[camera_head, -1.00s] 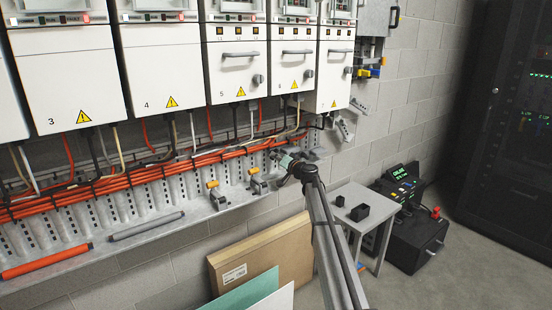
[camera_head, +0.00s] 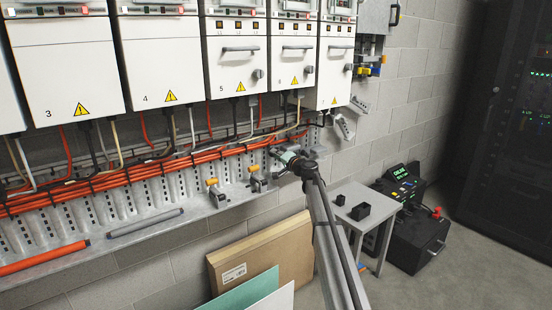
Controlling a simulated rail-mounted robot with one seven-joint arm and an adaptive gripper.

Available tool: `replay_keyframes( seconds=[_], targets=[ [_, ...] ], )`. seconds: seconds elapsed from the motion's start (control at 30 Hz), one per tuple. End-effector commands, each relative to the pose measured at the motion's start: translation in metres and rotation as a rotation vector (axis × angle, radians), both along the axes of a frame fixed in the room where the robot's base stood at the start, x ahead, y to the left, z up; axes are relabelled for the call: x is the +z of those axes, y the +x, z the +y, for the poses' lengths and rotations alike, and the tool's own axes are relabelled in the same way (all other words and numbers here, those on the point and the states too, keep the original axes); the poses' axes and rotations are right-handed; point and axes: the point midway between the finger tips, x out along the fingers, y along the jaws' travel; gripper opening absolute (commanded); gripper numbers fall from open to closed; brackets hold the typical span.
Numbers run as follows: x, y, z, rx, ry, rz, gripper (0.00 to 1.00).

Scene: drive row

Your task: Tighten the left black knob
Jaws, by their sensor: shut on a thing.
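My gripper (camera_head: 277,155) is at the right end of the long metal ledge, below cabinet 6. It is small here and seen partly from behind. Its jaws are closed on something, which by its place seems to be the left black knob. The knob itself is hidden by the fingers and wrist, so I cannot make out its shape or how it sits.
Two clamps with orange handles, a left one (camera_head: 213,192) and a right one (camera_head: 256,181), stand on the ledge (camera_head: 150,224) left of my gripper. Orange cables (camera_head: 130,179) run behind. A small grey table (camera_head: 352,200) with black boxes stands below right. Cardboard (camera_head: 262,258) leans below.

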Motion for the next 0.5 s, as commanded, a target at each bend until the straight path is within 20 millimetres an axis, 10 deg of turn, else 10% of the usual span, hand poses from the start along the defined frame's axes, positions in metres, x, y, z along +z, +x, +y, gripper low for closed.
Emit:
replay_keyframes(
  seconds=[0.5],
  targets=[
    [0.0045, 0.0004, 0.0006, -0.001, 0.416, 0.262, 0.00]
  ],
)
